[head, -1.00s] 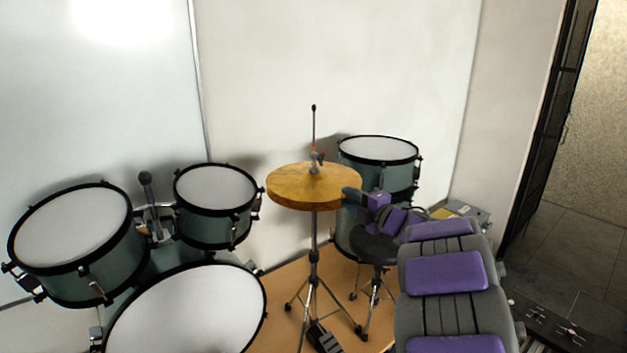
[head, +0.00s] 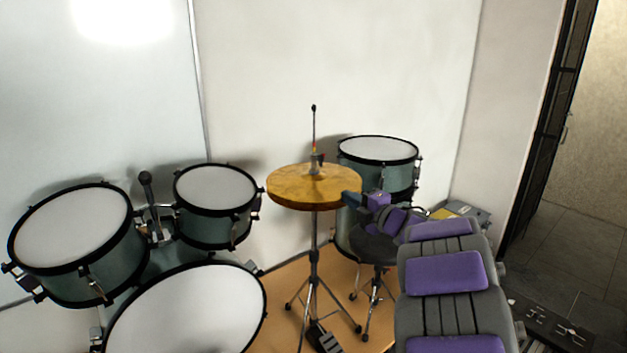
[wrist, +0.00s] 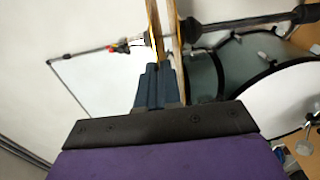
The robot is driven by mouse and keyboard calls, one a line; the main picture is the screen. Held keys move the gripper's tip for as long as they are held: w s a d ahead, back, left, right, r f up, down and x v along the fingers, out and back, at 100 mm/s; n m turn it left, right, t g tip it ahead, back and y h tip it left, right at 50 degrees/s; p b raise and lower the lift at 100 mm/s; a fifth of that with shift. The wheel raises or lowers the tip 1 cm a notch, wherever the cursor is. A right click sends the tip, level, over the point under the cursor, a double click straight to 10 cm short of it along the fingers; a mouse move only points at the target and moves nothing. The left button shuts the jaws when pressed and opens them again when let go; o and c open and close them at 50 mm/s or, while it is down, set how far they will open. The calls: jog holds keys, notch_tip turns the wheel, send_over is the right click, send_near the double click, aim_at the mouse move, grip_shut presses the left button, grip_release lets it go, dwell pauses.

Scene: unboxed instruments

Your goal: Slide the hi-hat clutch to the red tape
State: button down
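The hi-hat's yellow-brown cymbals (head: 300,190) sit on a stand in the middle of the head view. A thin upright rod (head: 314,125) rises from them. The small dark clutch (head: 318,159) is on the rod just above the cymbals, with a small red-orange mark, apparently the tape (head: 314,149), above it. The wrist view is turned sideways; the rod (wrist: 85,52) runs left there, with red and dark parts. My gripper (head: 350,198) is at the cymbals' right edge, below the clutch. Its dark blue fingers (wrist: 158,72) look closed together, with nothing visible between them; contact with the cymbal is unclear.
A green tom (head: 377,170) stands close behind my gripper, with a round black seat (head: 376,247) below. Other drums (head: 75,240) fill the left side. A white wall (head: 260,70) is behind. The space above the cymbals is open.

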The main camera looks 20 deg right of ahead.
jog(key=shift+r, duration=0.25)
jog(key=shift+r+p, duration=0.85)
jog(key=shift+r, duration=0.4)
jog(key=c, duration=1.4)
grip_release()
jog(key=shift+s, duration=0.1)
